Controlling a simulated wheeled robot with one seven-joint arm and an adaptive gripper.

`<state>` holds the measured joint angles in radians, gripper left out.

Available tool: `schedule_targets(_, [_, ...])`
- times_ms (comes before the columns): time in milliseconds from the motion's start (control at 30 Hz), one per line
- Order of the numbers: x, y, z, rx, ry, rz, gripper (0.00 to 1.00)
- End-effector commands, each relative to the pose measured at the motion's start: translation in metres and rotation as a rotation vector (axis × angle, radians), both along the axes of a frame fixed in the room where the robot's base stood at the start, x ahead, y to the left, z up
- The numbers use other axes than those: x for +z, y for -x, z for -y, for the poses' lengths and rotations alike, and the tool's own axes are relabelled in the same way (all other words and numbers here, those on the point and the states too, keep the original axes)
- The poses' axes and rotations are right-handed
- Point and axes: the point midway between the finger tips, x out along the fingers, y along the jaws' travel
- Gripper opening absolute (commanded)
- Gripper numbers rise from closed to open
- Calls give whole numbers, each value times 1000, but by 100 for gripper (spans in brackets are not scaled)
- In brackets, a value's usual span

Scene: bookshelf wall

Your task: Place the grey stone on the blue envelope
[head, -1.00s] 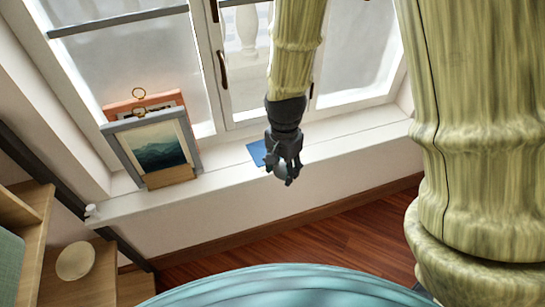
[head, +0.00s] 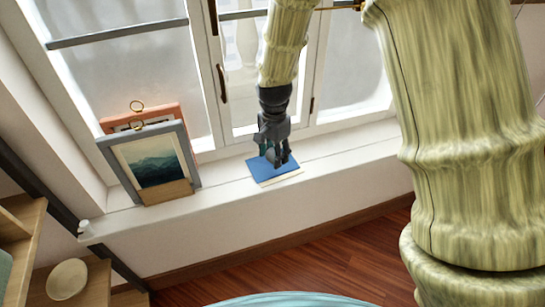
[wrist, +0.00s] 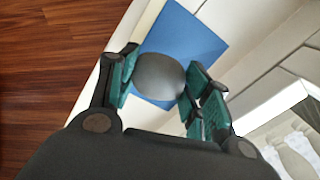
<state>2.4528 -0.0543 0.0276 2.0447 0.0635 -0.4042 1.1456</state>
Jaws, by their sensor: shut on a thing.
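The grey stone (wrist: 160,77) is round and smooth and sits between the fingers of my gripper (wrist: 160,85) in the wrist view. My gripper (head: 274,158) is shut on it and hangs over the windowsill in the head view, where the fingers mostly hide the stone. The blue envelope (head: 262,170) lies flat on the sill under my gripper, with a pale edge at its front. It also shows behind the stone in the wrist view (wrist: 202,41). I cannot tell whether the stone touches it.
Two framed pictures (head: 153,162) lean against the window to the left on the sill (head: 215,186). A pale round dish (head: 67,279) is on the wooden shelf at lower left. The sill right of the envelope is clear.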

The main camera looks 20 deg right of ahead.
Motion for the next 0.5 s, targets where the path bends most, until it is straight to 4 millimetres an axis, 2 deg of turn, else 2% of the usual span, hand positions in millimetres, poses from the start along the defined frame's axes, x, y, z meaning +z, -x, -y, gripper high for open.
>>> schedule_targets(100, [-2, -15, 1, 0, 0, 0, 21])
schedule_targets(267, [-4, -21, 2, 0, 0, -1, 21])
schedule_targets(500, [-29, -20, 2, 0, -1, -3, 21])
